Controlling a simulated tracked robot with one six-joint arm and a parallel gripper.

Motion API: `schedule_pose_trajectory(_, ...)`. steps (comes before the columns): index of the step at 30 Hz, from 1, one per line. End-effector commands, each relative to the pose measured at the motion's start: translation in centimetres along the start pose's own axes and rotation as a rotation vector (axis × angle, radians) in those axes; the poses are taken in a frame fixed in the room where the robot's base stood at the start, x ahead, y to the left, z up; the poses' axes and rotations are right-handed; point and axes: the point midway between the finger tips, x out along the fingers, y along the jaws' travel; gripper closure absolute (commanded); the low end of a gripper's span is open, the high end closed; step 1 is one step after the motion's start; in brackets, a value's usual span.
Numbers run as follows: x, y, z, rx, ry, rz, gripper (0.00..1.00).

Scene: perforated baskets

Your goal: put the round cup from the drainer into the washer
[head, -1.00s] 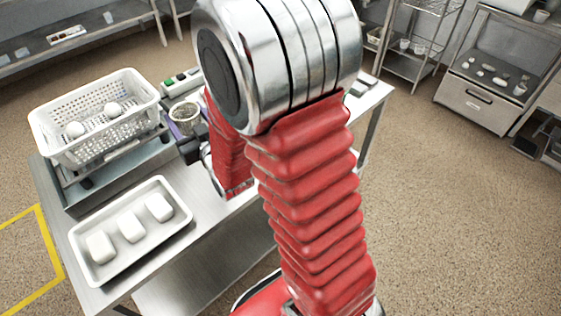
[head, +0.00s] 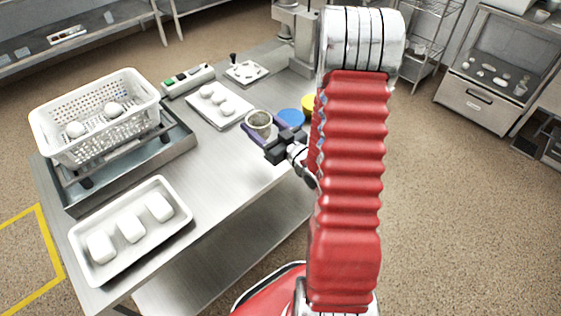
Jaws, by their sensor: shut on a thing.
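The small round cup (head: 259,117), greyish with a pale rim and an open top, is held upright in my gripper (head: 262,128). The purple fingers are shut around its sides, and it appears to be above the steel table. A white perforated basket (head: 62,104) stands on a raised grey tray frame at the table's left, with two white round items inside. I cannot tell from the picture whether it is the drainer or the washer. A grey column-like machine (head: 297,38) stands at the table's far end, partly hidden by my arm.
A white tray with three white blocks (head: 84,265) lies at the front left. A smaller tray with white pieces (head: 196,109), a switch box (head: 187,80), a joystick plate (head: 246,72) and a blue disc (head: 291,117) lie farther back.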

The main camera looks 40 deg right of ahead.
Motion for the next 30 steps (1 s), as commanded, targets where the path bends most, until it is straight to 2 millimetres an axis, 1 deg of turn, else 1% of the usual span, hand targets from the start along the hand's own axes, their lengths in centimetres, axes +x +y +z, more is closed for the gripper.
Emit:
schedule_pose_trajectory(1, -1.0, 1.1, 0.6, 0.001, 0.000, 0.001, 0.62)
schedule_pose_trajectory(3, -2.0, 2.0, 1.2, 0.001, -0.001, -0.007, 0.62)
schedule_pose_trajectory(6, -3.4, 2.8, 1.9, 0.000, 0.000, -0.018, 0.62)
schedule_pose_trajectory(9, -4.2, 3.3, 2.2, 0.000, 0.000, -0.027, 0.62)
schedule_pose_trajectory(13, -4.5, 3.5, 2.4, -0.001, 0.000, -0.030, 0.62)
schedule_pose_trajectory(23, -4.5, 3.4, 2.5, -0.001, 0.000, -0.031, 0.62)
schedule_pose_trajectory(26, -4.5, 3.4, 3.1, 0.001, -0.001, -0.031, 0.62)
schedule_pose_trajectory(30, -4.5, 3.4, 4.6, 0.001, -0.001, -0.031, 0.62)
